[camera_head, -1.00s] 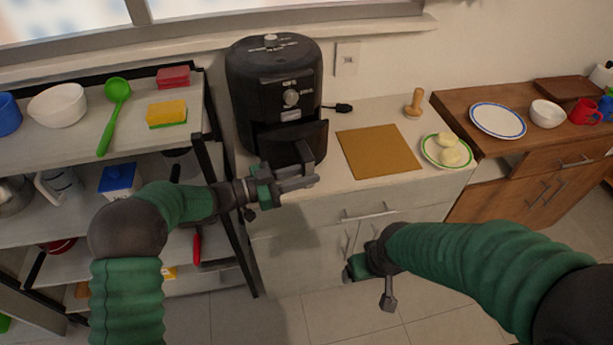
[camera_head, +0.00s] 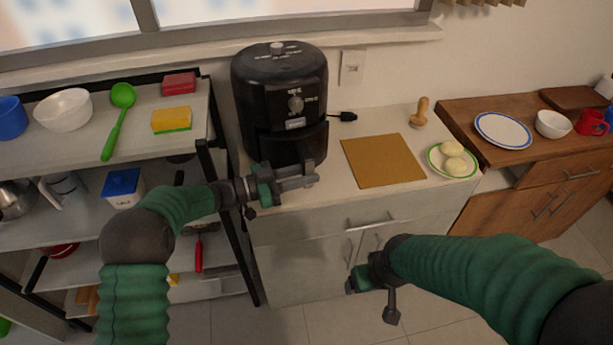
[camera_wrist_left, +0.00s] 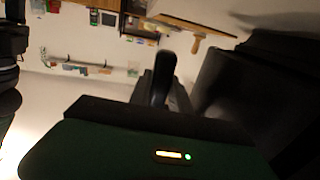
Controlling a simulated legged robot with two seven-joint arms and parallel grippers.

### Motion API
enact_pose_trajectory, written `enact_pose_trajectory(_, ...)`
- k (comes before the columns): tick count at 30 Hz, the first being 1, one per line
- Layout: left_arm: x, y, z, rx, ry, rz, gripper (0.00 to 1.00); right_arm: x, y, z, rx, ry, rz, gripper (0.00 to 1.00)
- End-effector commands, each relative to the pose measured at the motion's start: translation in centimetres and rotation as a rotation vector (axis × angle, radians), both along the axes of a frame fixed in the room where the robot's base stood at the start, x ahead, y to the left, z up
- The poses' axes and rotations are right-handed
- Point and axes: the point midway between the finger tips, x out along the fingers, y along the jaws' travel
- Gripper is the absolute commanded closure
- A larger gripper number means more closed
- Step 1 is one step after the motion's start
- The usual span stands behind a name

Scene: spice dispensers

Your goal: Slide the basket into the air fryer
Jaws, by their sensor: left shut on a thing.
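The black air fryer (camera_head: 279,88) stands upright on the counter, against the wall. Its basket (camera_head: 290,150) is at the lower front, with its front close to the fryer body; whether it is fully flush I cannot tell. My left gripper (camera_head: 300,178) is shut on the basket handle (camera_head: 308,164), which sticks out toward me and is partly hidden by the fingers.
A brown board (camera_head: 382,160) lies right of the fryer, with a plate (camera_head: 453,160) of pale round pieces and a wooden pestle-like tool (camera_head: 420,112). A metal shelf (camera_head: 60,155) with a green ladle (camera_head: 117,122) and sponges stands to the left.

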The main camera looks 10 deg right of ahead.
Motion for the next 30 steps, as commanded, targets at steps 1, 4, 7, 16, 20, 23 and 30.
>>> enact_pose_trajectory(1,0.2,0.0,0.1,-0.002,-0.005,0.0,1.0,0.0,0.0,-0.1,0.0,0.0,0.0,0.23)
enact_pose_trajectory(4,0.5,0.1,0.2,-0.002,-0.006,0.0,1.0,0.0,0.0,-0.1,0.0,0.0,0.0,0.23)
enact_pose_trajectory(7,0.8,0.1,0.2,-0.002,-0.005,0.0,1.0,0.0,0.0,-0.2,0.0,0.0,0.0,0.23)
enact_pose_trajectory(16,1.6,0.3,0.2,-0.003,-0.006,0.001,1.0,0.0,0.0,-0.5,0.0,0.0,0.0,0.23)
enact_pose_trajectory(20,1.9,0.3,0.2,-0.003,-0.007,0.001,1.0,0.0,0.0,-0.5,0.0,0.0,0.0,0.23)
enact_pose_trajectory(23,2.0,0.3,0.3,-0.003,-0.007,0.001,1.0,0.0,0.0,-0.5,0.0,0.0,0.0,0.23)
enact_pose_trajectory(30,1.9,0.3,0.3,-0.002,-0.005,0.0,0.69,0.0,0.0,-0.5,0.0,0.0,0.0,0.23)
